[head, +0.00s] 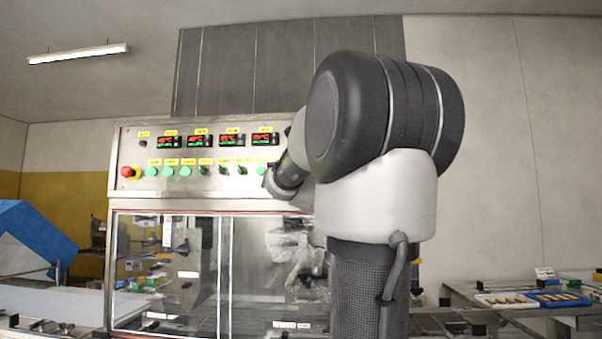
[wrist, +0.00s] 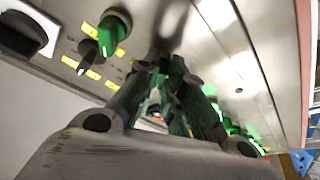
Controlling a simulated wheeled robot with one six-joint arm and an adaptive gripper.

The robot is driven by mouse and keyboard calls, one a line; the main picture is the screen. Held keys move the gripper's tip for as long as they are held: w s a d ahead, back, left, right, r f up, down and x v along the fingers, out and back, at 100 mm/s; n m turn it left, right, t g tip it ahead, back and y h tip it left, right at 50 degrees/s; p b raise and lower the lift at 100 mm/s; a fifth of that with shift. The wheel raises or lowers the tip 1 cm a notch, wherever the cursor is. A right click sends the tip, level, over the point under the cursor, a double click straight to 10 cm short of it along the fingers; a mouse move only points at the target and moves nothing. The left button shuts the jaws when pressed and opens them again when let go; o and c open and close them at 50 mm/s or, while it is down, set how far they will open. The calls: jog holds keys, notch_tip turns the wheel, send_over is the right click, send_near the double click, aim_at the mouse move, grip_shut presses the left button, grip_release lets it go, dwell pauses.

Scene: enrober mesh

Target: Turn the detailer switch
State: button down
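The control panel (head: 190,183) carries a row of green buttons and green rotary switches under yellow labels too small to read, so I cannot tell by label which is the detailer switch. In the head view my wrist and arm cover the panel's right end and hide my fingers. In the wrist view my gripper (wrist: 166,62) points at the panel, its two fingers close together at the tips. Green parts show between and behind the fingers; whether one is gripped is unclear. One green switch knob (wrist: 113,34) stands clear, left of the fingertips.
A red emergency button (head: 127,172) is at the panel's left end. Several red-and-green displays (head: 200,141) sit above the switches. Below is a clear-windowed enclosure (head: 180,270). A side table with trays (head: 510,299) stands at right. A black knob (wrist: 25,33) is near the gripper.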

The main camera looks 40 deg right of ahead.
jog(key=shift+m, duration=0.3)
jog(key=m+g+h, duration=0.2)
jog(key=m, duration=0.3)
jog(key=m+g+h, duration=0.2)
jog(key=m, duration=0.4)
jog(key=m+g+h, duration=0.1)
jog(key=m+g, duration=0.1)
jog(key=m, duration=0.3)
jog(key=shift+w+a+g+h, duration=0.3)
jog(key=shift+w+a+h, duration=0.05)
jog(key=shift+w+h, duration=0.05)
jog(key=shift+m, duration=0.6)
jog(key=c, duration=1.5)
grip_release()
jog(key=v, duration=1.2)
